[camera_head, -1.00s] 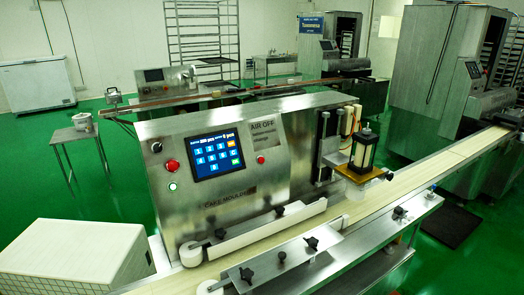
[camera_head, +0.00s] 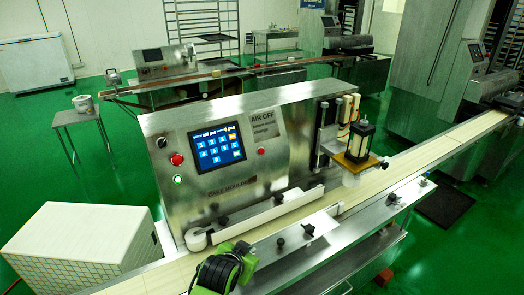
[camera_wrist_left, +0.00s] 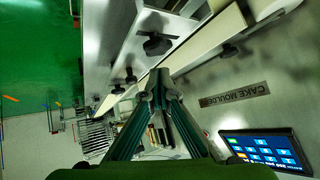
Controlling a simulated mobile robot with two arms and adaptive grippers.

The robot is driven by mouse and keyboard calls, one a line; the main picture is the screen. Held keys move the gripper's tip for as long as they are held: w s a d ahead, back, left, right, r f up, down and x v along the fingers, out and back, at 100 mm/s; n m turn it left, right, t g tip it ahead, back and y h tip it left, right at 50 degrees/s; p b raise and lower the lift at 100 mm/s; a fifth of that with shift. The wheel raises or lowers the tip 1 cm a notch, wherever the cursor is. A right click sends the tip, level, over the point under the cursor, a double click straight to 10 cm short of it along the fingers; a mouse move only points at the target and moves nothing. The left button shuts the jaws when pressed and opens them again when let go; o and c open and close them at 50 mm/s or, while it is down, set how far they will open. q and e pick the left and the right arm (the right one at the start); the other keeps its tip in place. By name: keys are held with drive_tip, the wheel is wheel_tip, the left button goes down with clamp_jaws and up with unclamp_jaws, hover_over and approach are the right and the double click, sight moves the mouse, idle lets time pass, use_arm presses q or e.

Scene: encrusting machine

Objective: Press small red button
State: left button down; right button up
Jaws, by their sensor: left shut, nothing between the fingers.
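A small red button (camera_head: 261,151) is on the machine's steel front panel, just right of the touchscreen (camera_head: 217,148). A larger red button (camera_head: 177,159) is left of the screen, above a green-lit button (camera_head: 178,180). My left gripper (camera_head: 238,252), green and black, is at the bottom of the head view, in front of and below the panel and apart from the buttons. In the left wrist view its fingers (camera_wrist_left: 158,82) are together and empty; the touchscreen (camera_wrist_left: 262,151) is at lower right. No red button is clear there. My right gripper is out of view.
A conveyor belt (camera_head: 405,175) with guide rails and black knobs runs along the machine's front, below the panel. A pressing unit (camera_head: 358,143) stands at its right. A white box (camera_head: 82,242) is at lower left. Open green floor lies at left.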

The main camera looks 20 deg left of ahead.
use_arm(q)
drive_tip(key=w+r+t, duration=0.6)
drive_tip(key=w+r, duration=1.4)
drive_tip(key=w, duration=0.2)
drive_tip(key=shift+w+d+r+m+y, duration=0.3)
drive_tip(key=shift+w+d+r, duration=0.1)
drive_tip(key=shift+d, duration=0.05)
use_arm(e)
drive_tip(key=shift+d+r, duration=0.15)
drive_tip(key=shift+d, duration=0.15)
use_arm(q)
drive_tip(key=shift+f, duration=0.15)
